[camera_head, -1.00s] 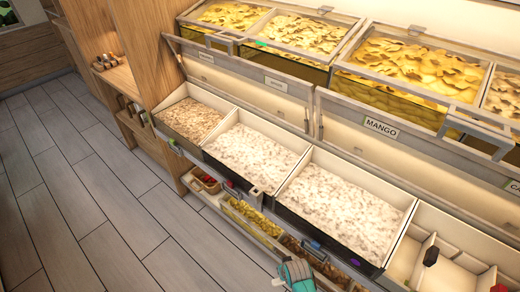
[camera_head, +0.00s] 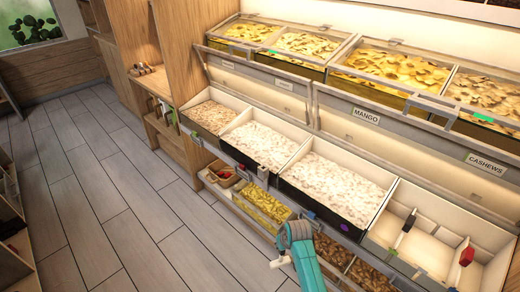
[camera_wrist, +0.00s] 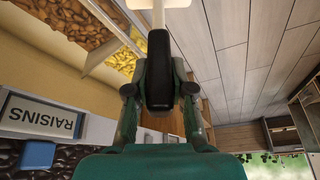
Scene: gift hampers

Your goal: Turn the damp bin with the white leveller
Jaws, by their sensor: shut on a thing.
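My gripper (camera_wrist: 161,90) is shut on the black handle of the white leveller (camera_wrist: 160,62). Its white end runs out of the top of the wrist view. In the head view my gripper (camera_head: 286,252) is in front of the lower drawers, and a small white part of the leveller (camera_head: 280,262) shows beside it, over the floor. Two bins of white flakes, the left one (camera_head: 262,145) and the right one (camera_head: 335,185), stand open behind and above. A bin of tan flakes (camera_head: 210,116) is left of them. I cannot tell which bin is damp.
A divided white bin (camera_head: 436,240) at right holds a black-handled and a red-handled tool. Low drawers hold yellow pieces (camera_head: 262,202) and brown ones; a RAISINS label (camera_wrist: 42,117) is near my gripper. Glass-lidded bins (camera_head: 390,72) are behind. Floor (camera_head: 110,200) at left is clear.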

